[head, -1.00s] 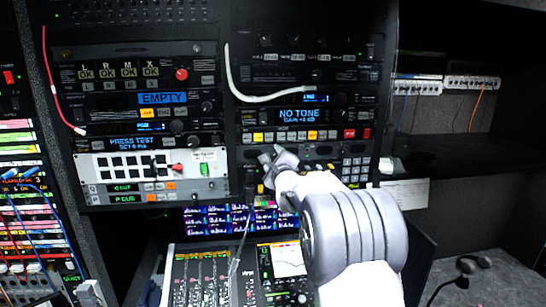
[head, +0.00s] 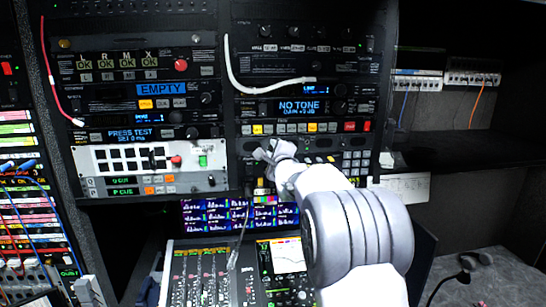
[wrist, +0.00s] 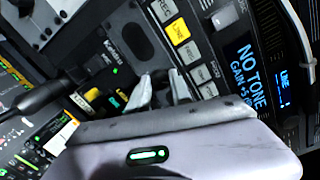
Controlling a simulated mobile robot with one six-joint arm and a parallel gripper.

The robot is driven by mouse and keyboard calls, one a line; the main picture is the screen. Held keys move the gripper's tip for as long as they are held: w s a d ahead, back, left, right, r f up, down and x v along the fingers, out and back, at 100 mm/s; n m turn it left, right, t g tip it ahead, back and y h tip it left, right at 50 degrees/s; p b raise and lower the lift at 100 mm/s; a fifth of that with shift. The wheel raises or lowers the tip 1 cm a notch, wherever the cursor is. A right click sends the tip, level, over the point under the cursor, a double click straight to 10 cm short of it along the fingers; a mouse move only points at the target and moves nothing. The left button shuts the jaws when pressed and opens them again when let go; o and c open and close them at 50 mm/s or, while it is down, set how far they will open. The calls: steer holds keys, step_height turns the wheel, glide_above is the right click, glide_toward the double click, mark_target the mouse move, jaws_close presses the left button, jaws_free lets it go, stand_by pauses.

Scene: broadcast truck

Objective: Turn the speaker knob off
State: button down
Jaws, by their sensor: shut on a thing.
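My gripper (head: 262,155) is at the dark panel just below the NO TONE unit, at its left part. In the wrist view its two pale fingers (wrist: 161,90) reach to the panel face, close together. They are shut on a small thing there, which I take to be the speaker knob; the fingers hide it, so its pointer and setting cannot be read. A dark speaker grille (wrist: 128,43) is beside the fingers in the wrist view.
The NO TONE unit (head: 299,106) with its row of lit buttons is just above my gripper. A white cable (head: 270,91) hangs across the rack. A mixing console (head: 205,272) and meter screen (head: 205,216) are below. A white button panel (head: 130,160) is at left.

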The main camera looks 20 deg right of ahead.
steer(key=n+b, duration=0.2)
steer(key=n, duration=0.2)
steer(key=shift+n+b, duration=0.3)
steer(key=shift+b, duration=0.1)
steer(key=n+b, duration=0.2)
steer(key=n, duration=0.2)
steer(key=shift+h, duration=0.3)
steer(key=n+b, duration=0.3)
steer(key=n, duration=0.1)
steer(key=shift+f+n, duration=0.1)
steer(key=shift+n, duration=0.2)
steer(key=n+b, duration=0.3)
steer(key=n, duration=0.1)
steer(key=shift+g+h, duration=0.3)
steer(key=n+b, duration=0.2)
steer(key=n, duration=0.1)
steer(key=shift+n, duration=0.4)
steer(key=n+b, duration=0.1)
steer(key=n, duration=0.2)
steer(key=shift+n, duration=0.3)
steer(key=n+b, duration=0.1)
steer(key=n, duration=0.3)
steer(key=shift+h, duration=0.3)
steer(key=shift+n, duration=1.6)
